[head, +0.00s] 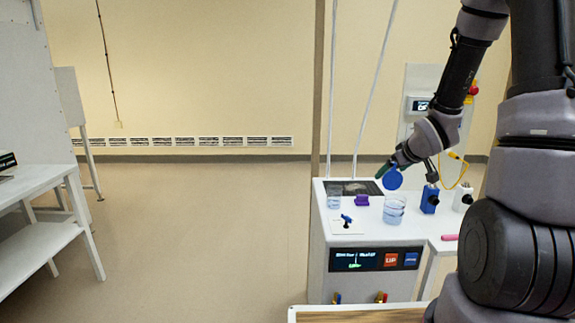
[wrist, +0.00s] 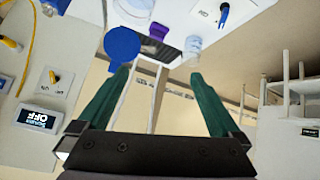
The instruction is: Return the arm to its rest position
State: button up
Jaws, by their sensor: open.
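My arm reaches from the right of the head view, over the white cabinet (head: 375,232). My gripper (head: 386,171) is above the cabinet's top, beside a round blue disc (head: 393,179). In the wrist view my gripper (wrist: 159,73) has its two green fingers wide apart, with nothing between them. The blue disc (wrist: 122,44) appears close to the left fingertip there; I cannot tell whether they touch.
A white shelf table (head: 40,190) stands left. The middle floor is clear.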

jog(key=s+r+m+h, duration=0.25)
jog(key=s+r, duration=0.25)
jog(key=r, duration=0.5)
jog(key=s+a+r+m+g+y, duration=0.1)
jog(key=s+a+r+m, duration=0.2)
jog(key=s+r, duration=0.3)
jog(key=s+a+r+m+g+y, duration=0.1)
jog(key=s+r, duration=0.6)
jog(key=s, duration=0.7)
jog(key=a+m+y, duration=0.1)
jog(key=a+m, duration=0.1)
jog(key=a, duration=0.1)
jog(key=shift+s+a, duration=0.15)
jog(key=shift+s, duration=0.15)
